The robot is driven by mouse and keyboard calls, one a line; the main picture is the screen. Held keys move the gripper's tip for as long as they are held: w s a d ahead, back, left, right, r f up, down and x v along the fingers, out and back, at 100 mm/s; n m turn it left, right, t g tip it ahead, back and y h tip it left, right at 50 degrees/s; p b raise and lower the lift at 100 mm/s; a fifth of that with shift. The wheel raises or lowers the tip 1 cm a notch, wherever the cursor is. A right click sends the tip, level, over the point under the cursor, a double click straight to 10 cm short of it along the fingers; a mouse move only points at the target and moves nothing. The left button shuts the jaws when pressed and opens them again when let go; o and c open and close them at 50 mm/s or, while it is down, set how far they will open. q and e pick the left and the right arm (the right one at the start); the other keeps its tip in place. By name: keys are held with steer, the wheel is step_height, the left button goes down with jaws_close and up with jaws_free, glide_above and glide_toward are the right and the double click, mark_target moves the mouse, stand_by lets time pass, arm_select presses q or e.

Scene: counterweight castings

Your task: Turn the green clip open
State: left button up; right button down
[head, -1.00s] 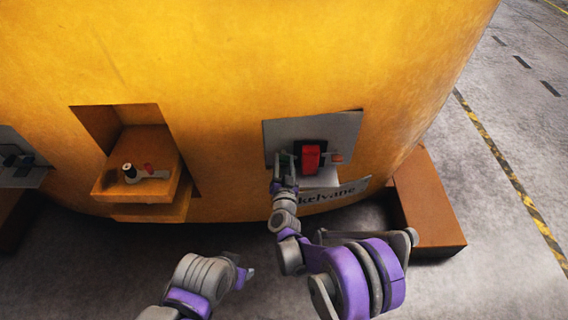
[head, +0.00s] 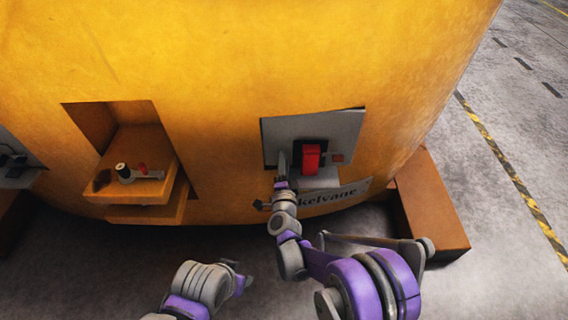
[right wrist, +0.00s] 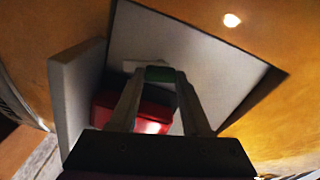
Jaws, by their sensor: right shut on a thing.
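The green clip (right wrist: 159,74) shows in the right wrist view as a small green piece against a grey plate, between my fingertips. My right gripper (right wrist: 158,78) is shut on it, one finger at each side. In the head view my right gripper (head: 282,164) reaches the grey panel (head: 347,130), just left of a red block (head: 311,158), and hides the clip. The red block (right wrist: 130,112) also shows behind my fingers in the wrist view. My left gripper (head: 244,277) hangs low, away from the panel; its jaws are too small to read.
The panel sits recessed in a big yellow curved casting (head: 220,60). A niche at left holds a ledge (head: 135,187) with small parts. A grey lip (head: 320,180) juts below the red block. A brown block (head: 428,205) stands at right on open floor.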

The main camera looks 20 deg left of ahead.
steer(key=shift+m, duration=1.4)
steer(key=shift+c, duration=1.8)
jaws_free()
steer(key=v, duration=1.1)
steer(key=shift+p, duration=0.3)
steer(key=shift+w, duration=0.1)
